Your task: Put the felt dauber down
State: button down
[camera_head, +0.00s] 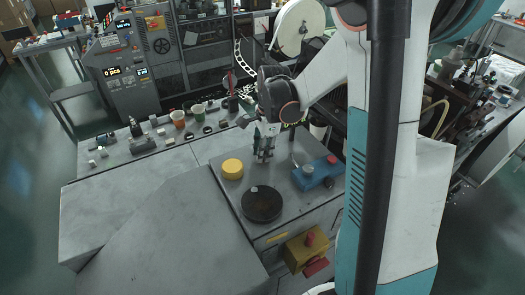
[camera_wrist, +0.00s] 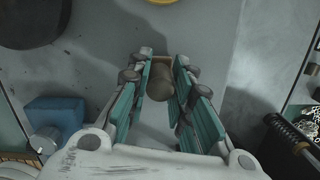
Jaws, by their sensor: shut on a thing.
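The felt dauber (camera_wrist: 160,82), a brown rounded piece with a paler tan end, is between the fingers of my gripper (camera_wrist: 162,66) in the wrist view. My gripper is shut on it. In the head view my gripper (camera_head: 265,158) points down over the grey bench top, between a yellow round tin and a blue box. The dauber cannot be made out there. Whether it touches the bench is not clear.
The yellow tin (camera_head: 232,168) stands left of my gripper, the blue box (camera_head: 318,173) right. A black round dish (camera_head: 262,206) lies in front. Several cups, including an orange one (camera_head: 178,118), stand at the back. The left bench (camera_head: 105,205) is bare in front.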

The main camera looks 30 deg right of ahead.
jog(key=c, duration=1.4)
grip_release()
jog(key=shift+c, duration=0.2)
notch_tip(320, 180, up, 12)
jog(key=d, duration=0.1)
jog(key=shift+s+d, duration=0.2)
